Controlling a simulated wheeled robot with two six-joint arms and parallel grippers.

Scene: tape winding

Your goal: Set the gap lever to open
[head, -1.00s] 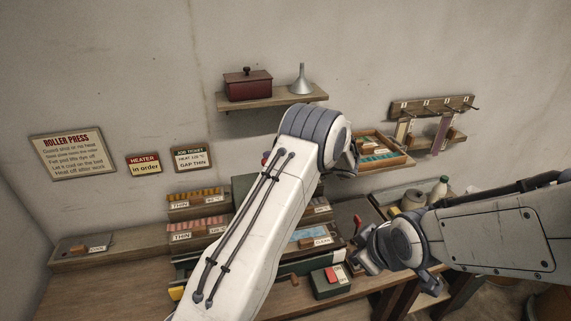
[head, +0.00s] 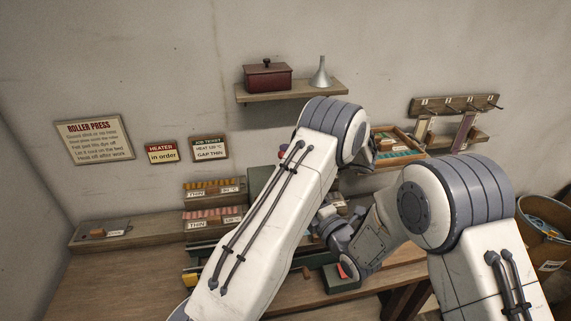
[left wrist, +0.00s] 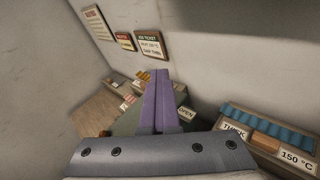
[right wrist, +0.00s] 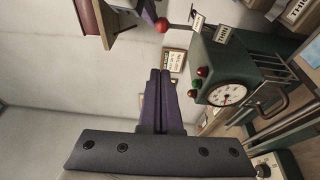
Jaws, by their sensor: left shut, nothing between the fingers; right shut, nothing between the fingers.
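The gap lever's red ball knob (right wrist: 161,25) and thin rod show in the right wrist view, beside the green press body (right wrist: 225,62). A plate reading THIN (right wrist: 222,33) is near the rod. In the left wrist view an OPEN plate (left wrist: 187,114) shows just right of my left gripper (left wrist: 165,74), which is shut and empty; the lever is not clear there. My right gripper (right wrist: 158,74) is shut and empty, its tips below the knob in the picture and apart from it. In the head view my arms hide both fingertips and most of the press.
A gauge (right wrist: 227,95) and coloured lamps are on the press. Tape racks (head: 212,212) stand left of my left arm. A small green box with a red top (head: 341,279) sits on the bench below my right wrist. A job ticket (head: 210,148) reads GAP THIN. My forearms are close together.

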